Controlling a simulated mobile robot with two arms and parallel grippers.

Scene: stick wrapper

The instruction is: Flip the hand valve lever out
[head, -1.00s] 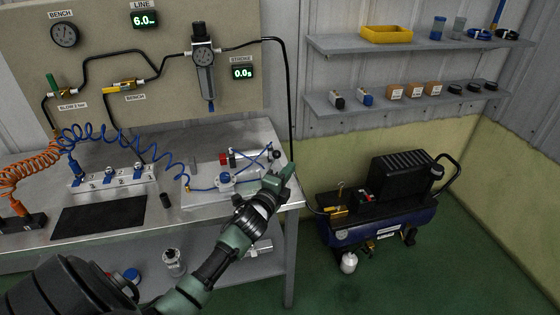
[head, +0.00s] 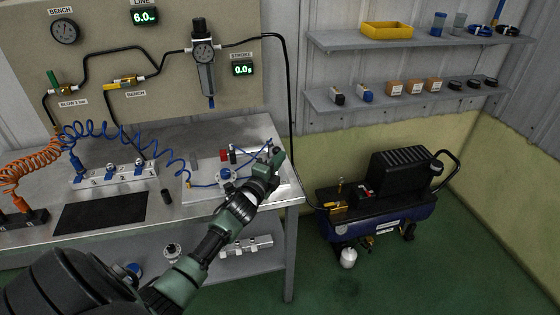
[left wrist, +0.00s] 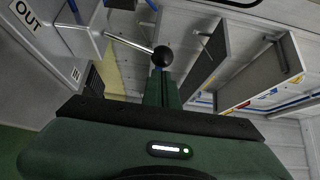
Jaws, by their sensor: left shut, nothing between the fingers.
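The hand valve lever (left wrist: 130,43) is a thin metal rod with a black ball knob (left wrist: 163,56) in the left wrist view. A white label reading OUT (left wrist: 27,14) lies near the rod's other end. My left gripper (left wrist: 164,74) is shut and empty, its fingertips right at the knob; whether they touch it I cannot tell. In the head view my left gripper (head: 276,155) is over the right end of the white plate (head: 203,193) on the bench and hides the lever there. My right gripper is not in view.
Blue tubing, a blue-capped fitting (head: 227,175) and a red block (head: 224,155) sit on the plate, left of my gripper. A black hose (head: 290,120) hangs behind it. The compressor (head: 375,215) stands on the floor to the right.

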